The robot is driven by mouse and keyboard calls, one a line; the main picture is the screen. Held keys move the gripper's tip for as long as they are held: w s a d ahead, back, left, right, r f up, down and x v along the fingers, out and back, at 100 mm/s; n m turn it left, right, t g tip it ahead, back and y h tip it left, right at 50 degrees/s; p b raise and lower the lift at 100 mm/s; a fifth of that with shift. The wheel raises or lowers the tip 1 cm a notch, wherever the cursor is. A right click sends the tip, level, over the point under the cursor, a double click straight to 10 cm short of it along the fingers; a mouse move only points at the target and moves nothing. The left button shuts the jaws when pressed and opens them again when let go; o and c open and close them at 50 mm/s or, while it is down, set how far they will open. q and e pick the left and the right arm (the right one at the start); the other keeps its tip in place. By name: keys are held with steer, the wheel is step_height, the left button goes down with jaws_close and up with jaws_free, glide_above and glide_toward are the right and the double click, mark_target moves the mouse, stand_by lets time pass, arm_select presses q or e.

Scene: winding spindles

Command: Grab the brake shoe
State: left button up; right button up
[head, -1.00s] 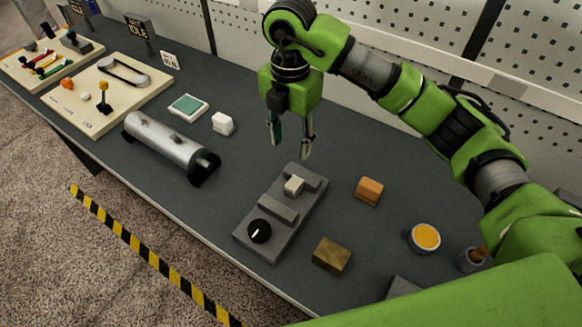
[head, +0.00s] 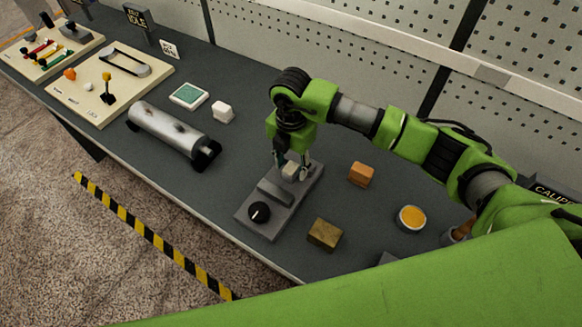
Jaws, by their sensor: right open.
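A grey fixture (head: 258,228) with a stepped top and a black knob (head: 259,212) lies on the dark bench. A small pale block (head: 290,169), which may be the brake shoe, sits at the fixture's far end. My right gripper (head: 291,172) is open and pointing down, with its fingers on either side of the pale block. Its fingers partly hide the block, and I cannot tell whether they touch it. My left gripper is not in view.
An orange block (head: 361,174), a brass-coloured block (head: 324,234) and a round yellow-topped tin (head: 411,218) lie right of the fixture. A silver roller (head: 170,131), a white cube (head: 222,112) and a green-topped pad (head: 188,96) lie left. A perforated wall stands behind.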

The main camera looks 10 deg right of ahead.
steer(key=shift+a+f, duration=0.1)
steer(key=c, duration=1)
jaws_close()
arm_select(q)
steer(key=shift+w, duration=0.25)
